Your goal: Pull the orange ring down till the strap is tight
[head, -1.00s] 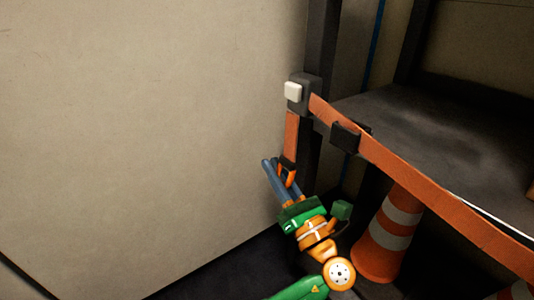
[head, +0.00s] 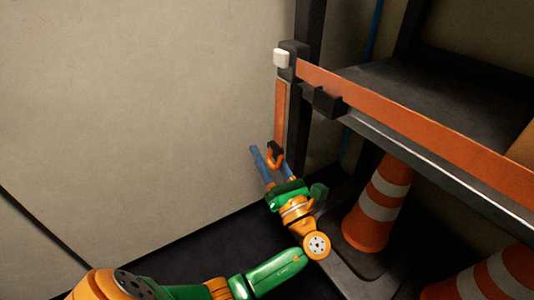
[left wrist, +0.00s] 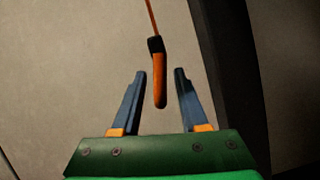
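The orange ring (head: 274,158) hangs from a dark clip at the lower end of the orange strap's hanging tail (head: 280,112), beside the rack post. It also shows in the left wrist view (left wrist: 160,82), seen nearly edge-on. My left gripper (head: 268,158) is open, its blue fingers on either side of the ring. In the left wrist view the gripper (left wrist: 160,78) has a visible gap between the ring and each finger. The tail runs up to a dark buckle with a pale button (head: 282,58). My right gripper is out of view.
The strap's main run crosses the front of a dark shelf (head: 440,95), through a black block (head: 327,102). The dark rack post (head: 298,130) stands close right of the ring. Striped cones (head: 378,205) stand below the shelf. The wall side at left is clear.

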